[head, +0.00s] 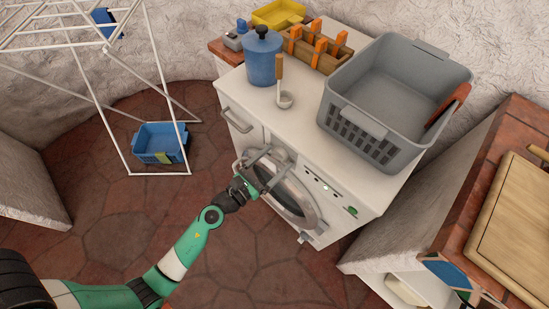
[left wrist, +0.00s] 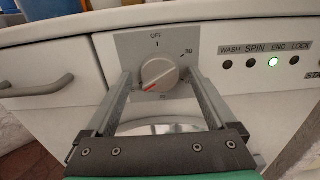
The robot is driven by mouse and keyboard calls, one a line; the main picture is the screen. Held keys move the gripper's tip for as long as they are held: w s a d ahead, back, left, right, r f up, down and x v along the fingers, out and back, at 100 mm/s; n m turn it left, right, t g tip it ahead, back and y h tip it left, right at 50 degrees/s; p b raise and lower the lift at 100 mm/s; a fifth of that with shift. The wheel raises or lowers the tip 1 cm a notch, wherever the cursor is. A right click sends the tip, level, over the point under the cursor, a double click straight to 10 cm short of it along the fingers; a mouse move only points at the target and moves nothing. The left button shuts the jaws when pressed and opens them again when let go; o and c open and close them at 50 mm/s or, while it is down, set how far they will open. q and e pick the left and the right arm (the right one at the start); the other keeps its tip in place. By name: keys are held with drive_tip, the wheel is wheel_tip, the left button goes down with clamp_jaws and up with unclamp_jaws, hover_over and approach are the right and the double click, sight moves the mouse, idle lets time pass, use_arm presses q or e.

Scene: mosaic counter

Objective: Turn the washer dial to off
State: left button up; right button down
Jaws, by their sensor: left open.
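The white washer (head: 361,215) stands below the counter, with its round door under the control panel. Its dial (left wrist: 160,74) is a pale round knob with a red mark, seen in the left wrist view. The red mark points to the lower left, away from the OFF label (left wrist: 156,37) at the top. My left gripper (head: 267,154) is open in front of the panel. In the left wrist view its two fingers (left wrist: 161,84) reach up on either side of the dial, and I cannot tell whether they touch it. My right gripper is not in view.
The END light (left wrist: 274,61) glows green. A grey basket (head: 365,120), a blue canister (head: 262,60) and a ladle (head: 285,98) stand on the washer's top. A drawer handle (left wrist: 37,86) is left of the dial. A drying rack (head: 164,80) stands at the left.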

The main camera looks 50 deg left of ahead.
use_arm(q)
drive_tip(key=c, duration=1.4)
drive_tip(key=shift+o, duration=0.2)
